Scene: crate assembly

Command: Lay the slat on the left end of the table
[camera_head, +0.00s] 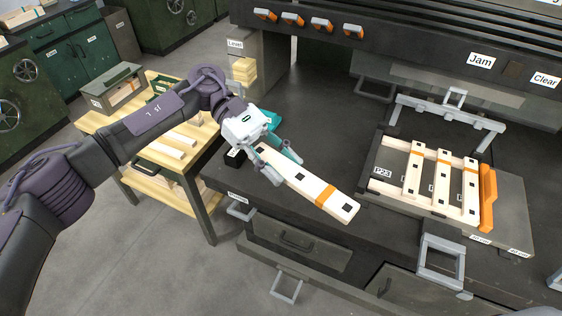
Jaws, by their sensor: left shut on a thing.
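My left gripper (284,168) is shut on a long pale slat (302,184) near the slat's far left end. The slat has dark square marks and an orange band, and it points toward the lower right, over the front left part of the dark table (330,110). I cannot tell whether the slat touches the table top. The gripper hides part of the slat's far end. My right gripper is not in view.
A fixture (400,203) holding several similar slats and an orange block (488,197) stands on the right. Grey clamps (440,262) flank it. A wooden bench (153,155) with loose slats stands left. The table's middle is clear.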

